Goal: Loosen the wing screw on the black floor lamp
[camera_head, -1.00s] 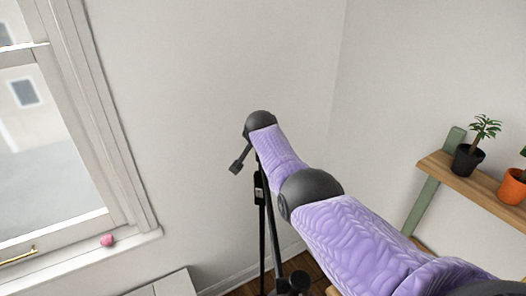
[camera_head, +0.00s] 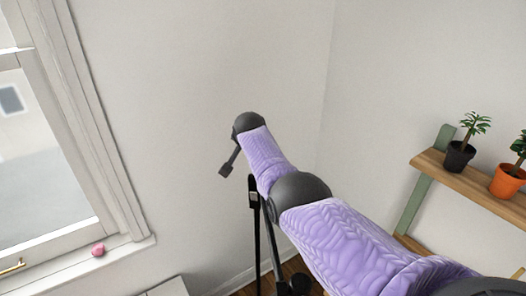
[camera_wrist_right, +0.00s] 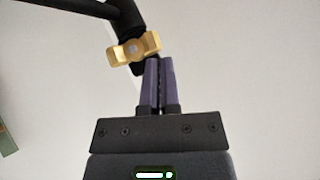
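In the right wrist view the brass wing screw (camera_wrist_right: 133,48) sits on the lamp's black joint (camera_wrist_right: 128,18). My right gripper (camera_wrist_right: 160,63) has its purple fingers nearly together, just below the screw's right wing, with nothing visible between them. My left gripper is not in view.
A window with a sill (camera_head: 118,256) is at the left, with a small pink object (camera_head: 98,250) on it. A wooden shelf (camera_head: 470,181) with a black plant pot (camera_head: 459,157) and an orange one (camera_head: 507,181) is at the right. The wall behind the lamp is bare.

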